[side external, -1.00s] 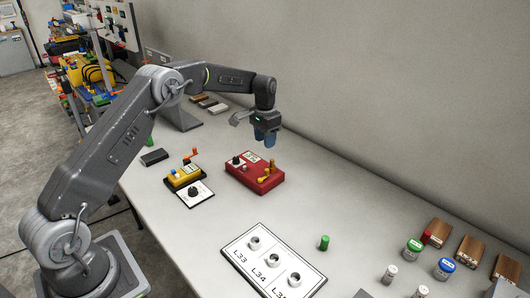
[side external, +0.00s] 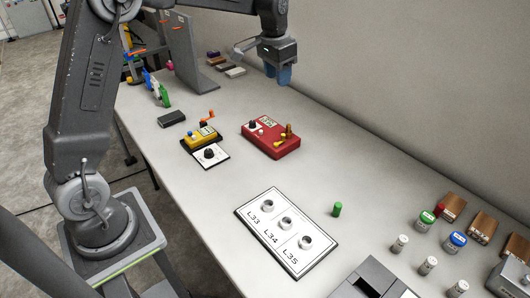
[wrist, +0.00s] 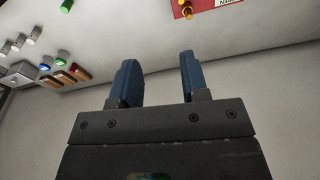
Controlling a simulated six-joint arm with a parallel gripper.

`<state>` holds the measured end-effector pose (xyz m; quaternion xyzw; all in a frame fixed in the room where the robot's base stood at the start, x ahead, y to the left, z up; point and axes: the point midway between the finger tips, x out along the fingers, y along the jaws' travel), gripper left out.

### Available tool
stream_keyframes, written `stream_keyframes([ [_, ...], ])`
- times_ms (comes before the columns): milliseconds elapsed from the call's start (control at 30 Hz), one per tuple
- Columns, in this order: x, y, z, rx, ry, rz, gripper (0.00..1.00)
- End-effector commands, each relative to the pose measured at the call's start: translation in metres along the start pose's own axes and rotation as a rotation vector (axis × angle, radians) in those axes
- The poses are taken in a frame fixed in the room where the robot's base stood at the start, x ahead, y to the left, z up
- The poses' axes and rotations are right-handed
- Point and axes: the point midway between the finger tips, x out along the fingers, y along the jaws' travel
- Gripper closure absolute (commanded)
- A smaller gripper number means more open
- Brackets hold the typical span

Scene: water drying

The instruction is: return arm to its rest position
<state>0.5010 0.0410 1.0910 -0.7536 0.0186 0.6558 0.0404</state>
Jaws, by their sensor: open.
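My gripper (side external: 283,74) is raised above the back of the table, near the wall, beyond the red box. Its blue fingers are apart with nothing between them, as the wrist view (wrist: 159,75) shows. My arm is bent, with the forearm running along the top of the side view, partly cut off.
A yellow box (side external: 202,137) with an orange crank stands left of the red box. A white L33–L35 panel (side external: 262,238), a green cylinder (side external: 337,209), several vials and wooden blocks (side external: 482,225) lie toward the right. A grey upright panel (side external: 190,50) stands at left. The wall borders the back.

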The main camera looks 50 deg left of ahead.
Motion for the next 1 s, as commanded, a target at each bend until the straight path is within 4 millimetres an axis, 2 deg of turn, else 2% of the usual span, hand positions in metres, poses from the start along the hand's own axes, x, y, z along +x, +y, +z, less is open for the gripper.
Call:
stream_keyframes([
  [33,-0.02,0.01,0.015,-0.002,0.027,-0.005,0.59],
  [200,-0.065,0.041,0.069,-0.021,0.102,-0.014,0.59],
  [400,-0.093,0.072,0.144,-0.043,0.191,-0.014,0.59],
  [533,-0.098,0.089,0.194,-0.058,0.25,-0.01,0.59],
  [700,-0.088,0.104,0.248,-0.075,0.313,0.0,0.59],
  [833,-0.079,0.11,0.271,-0.084,0.342,0.006,0.59],
  [1000,-0.074,0.113,0.282,-0.089,0.354,0.01,0.59],
])
